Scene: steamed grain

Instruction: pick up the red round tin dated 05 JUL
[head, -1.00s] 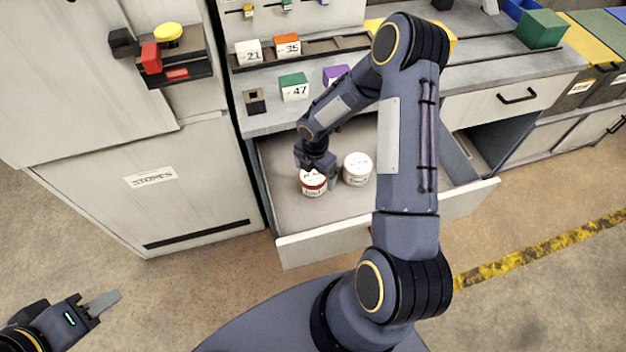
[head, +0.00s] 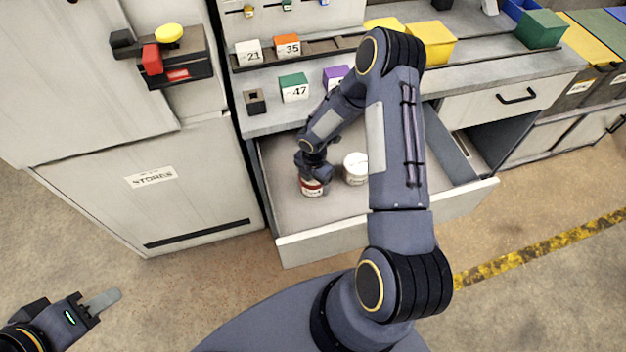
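A red round tin (head: 312,190) with a white label stands in the open drawer (head: 345,205), near its front left. Its top is mostly covered by my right gripper (head: 315,178), which reaches down onto it from above. The fingers of that gripper are hidden, so I cannot tell whether they are closed on the tin. The date on the tin cannot be read. A white round tin (head: 355,168) stands just right of it, partly behind my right arm. My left gripper (head: 104,299) is far off at the lower left, empty; its fingers overlap in view.
The drawer front (head: 330,245) and side walls bound the space around the tins. The counter above holds a green block (head: 293,87), a purple block (head: 335,75) and a dark square holder (head: 255,102). A pale cabinet (head: 150,185) marked STORES stands left of the drawer.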

